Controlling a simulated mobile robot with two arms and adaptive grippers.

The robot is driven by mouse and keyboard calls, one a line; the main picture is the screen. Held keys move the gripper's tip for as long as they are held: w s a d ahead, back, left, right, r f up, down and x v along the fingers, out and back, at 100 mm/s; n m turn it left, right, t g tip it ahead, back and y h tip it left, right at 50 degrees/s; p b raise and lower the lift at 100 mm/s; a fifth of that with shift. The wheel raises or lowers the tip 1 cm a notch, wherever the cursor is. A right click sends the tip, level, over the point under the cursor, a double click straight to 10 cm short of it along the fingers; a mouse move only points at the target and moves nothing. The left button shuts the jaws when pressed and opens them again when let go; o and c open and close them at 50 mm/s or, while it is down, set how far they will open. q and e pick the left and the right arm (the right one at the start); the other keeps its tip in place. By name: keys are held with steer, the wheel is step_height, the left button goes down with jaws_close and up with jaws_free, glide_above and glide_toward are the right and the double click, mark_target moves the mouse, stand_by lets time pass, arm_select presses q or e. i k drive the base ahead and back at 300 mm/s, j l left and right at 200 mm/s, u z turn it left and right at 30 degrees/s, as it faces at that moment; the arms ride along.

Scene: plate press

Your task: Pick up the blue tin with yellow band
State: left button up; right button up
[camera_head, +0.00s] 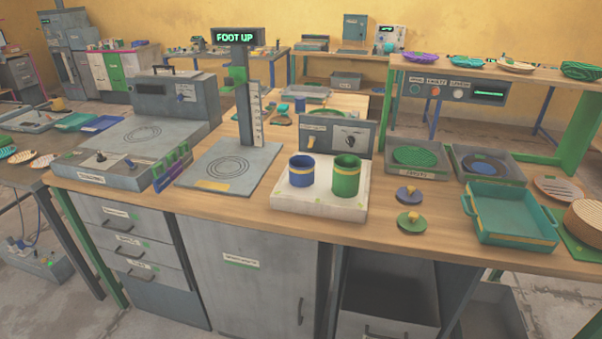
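The blue tin with yellow band (301,171) stands upright and open-topped on the left part of a white block-like tray (320,203) on the wooden bench. A blue lid with a yellow knob (409,196) and a green lid with a yellow knob (411,222) lie on the bench right of the tray. Neither of my grippers shows in the head view.
A teal tray (510,215) sits at the right. The bench's front strip (300,228) is mostly clear.

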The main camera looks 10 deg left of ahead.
mark_target(302, 171)
steer(key=i+l+u, duration=0.25)
steer(key=i+l, duration=0.2)
steer(key=l, duration=0.25)
steer(key=i+l+u, duration=0.15)
steer(key=l, duration=0.25)
steer(key=i, duration=0.05)
